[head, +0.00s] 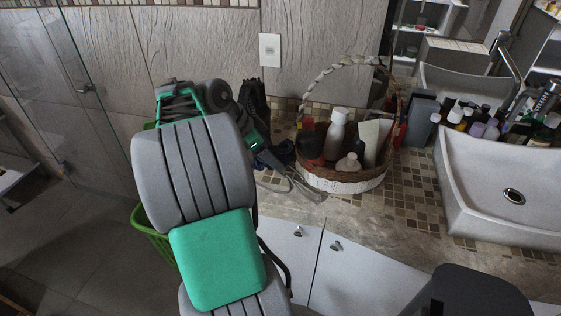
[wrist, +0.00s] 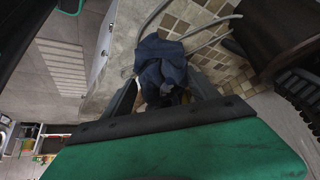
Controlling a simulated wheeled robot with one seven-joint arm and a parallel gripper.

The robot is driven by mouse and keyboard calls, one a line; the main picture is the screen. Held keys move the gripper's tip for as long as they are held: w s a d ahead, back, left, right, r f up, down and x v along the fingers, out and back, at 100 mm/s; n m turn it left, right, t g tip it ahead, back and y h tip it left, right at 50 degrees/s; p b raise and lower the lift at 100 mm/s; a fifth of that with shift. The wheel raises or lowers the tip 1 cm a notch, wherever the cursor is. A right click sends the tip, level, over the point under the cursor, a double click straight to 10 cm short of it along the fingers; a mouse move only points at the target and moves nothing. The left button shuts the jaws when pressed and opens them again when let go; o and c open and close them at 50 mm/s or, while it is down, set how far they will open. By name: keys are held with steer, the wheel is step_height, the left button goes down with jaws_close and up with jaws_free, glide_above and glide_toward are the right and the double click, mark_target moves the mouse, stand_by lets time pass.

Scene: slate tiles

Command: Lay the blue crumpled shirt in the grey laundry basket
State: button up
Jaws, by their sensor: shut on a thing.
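The dark blue crumpled shirt (wrist: 160,62) is bunched between the fingers of my gripper (wrist: 165,90) in the wrist view. My gripper is shut on it. In the head view a small dark blue part of the shirt (head: 270,159) shows by the counter's left end, beside my arm. My arm hides most of my gripper there. I cannot tell whether the shirt still touches the counter. No grey laundry basket can be made out for sure. A green basket (head: 152,238) stands low behind my arm, mostly hidden.
The stone counter (head: 350,227) holds a wicker basket of bottles (head: 345,182), a grey looped thing (head: 298,186) near the shirt, and several toiletries by a sink (head: 505,185). White cupboards (head: 350,275) are below. A glass panel (head: 60,90) stands left. Floor at left is clear.

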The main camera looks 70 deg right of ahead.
glide_above(274, 173)
steer(key=f, duration=0.5)
steer(key=shift+a+f, duration=0.2)
steer(key=shift+f, duration=0.1)
steer(key=f, duration=0.2)
steer(key=f+p, duration=0.1)
steer(key=shift+d+f, duration=0.15)
steer(key=shift+d, duration=0.1)
steer(key=shift+w+f, duration=0.1)
steer(key=shift+f, duration=0.35)
steer(key=o, duration=1.4)
steer(key=shift+r, duration=0.1)
